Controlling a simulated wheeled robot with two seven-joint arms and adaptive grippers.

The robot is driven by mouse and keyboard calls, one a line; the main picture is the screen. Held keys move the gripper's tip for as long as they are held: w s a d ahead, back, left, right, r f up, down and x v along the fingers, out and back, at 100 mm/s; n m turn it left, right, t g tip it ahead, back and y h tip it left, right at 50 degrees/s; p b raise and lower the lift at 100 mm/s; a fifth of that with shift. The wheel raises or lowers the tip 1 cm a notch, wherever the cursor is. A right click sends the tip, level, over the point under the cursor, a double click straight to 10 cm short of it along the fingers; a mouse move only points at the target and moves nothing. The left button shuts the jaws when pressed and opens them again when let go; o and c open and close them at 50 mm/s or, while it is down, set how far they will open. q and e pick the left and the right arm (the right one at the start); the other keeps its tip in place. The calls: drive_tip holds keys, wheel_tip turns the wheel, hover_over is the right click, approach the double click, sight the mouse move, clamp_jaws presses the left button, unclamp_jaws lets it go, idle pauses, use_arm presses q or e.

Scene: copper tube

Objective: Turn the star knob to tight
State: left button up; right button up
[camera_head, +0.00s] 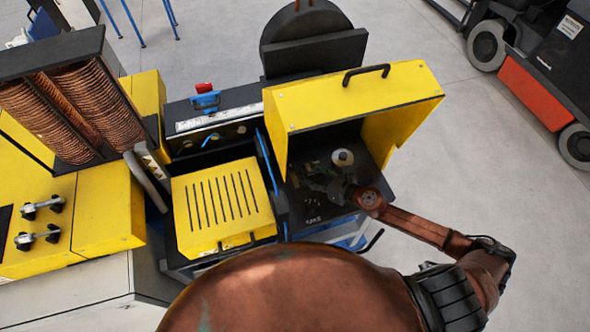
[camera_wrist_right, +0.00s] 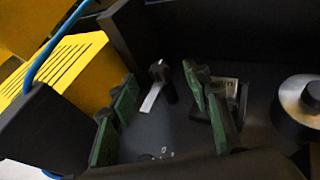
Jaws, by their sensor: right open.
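My right gripper (camera_head: 322,182) reaches into the dark compartment under the raised yellow lid. In the right wrist view its green-padded fingers (camera_wrist_right: 160,118) are spread apart with nothing held between them. A small black knob (camera_wrist_right: 158,72), which looks like the star knob, stands beyond the gap between the fingers, apart from them. A pale flat strip (camera_wrist_right: 153,97) lies beside it, pointing down and left. Its exact shape and the tight mark are too small to make out. In the head view the gripper hides most of this spot. My left gripper is not in view.
A round silver spool-like part (camera_wrist_right: 300,104) with a black centre stands to the right; it also shows in the head view (camera_head: 343,157). The raised yellow lid (camera_head: 345,95) overhangs the compartment. A slotted yellow cover (camera_head: 222,205) and a blue hose (camera_wrist_right: 50,45) lie to the left.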

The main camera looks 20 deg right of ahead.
sight(295, 170)
drive_tip(key=shift+n+g, duration=0.5)
drive_tip(key=shift+n, duration=0.2)
drive_tip(key=x, duration=0.5)
drive_tip(key=f+p+x, duration=0.1)
drive_tip(key=x, duration=0.2)
drive_tip(key=shift+s+r, duration=0.1)
drive_tip(key=shift+s, duration=0.2)
clamp_jaws()
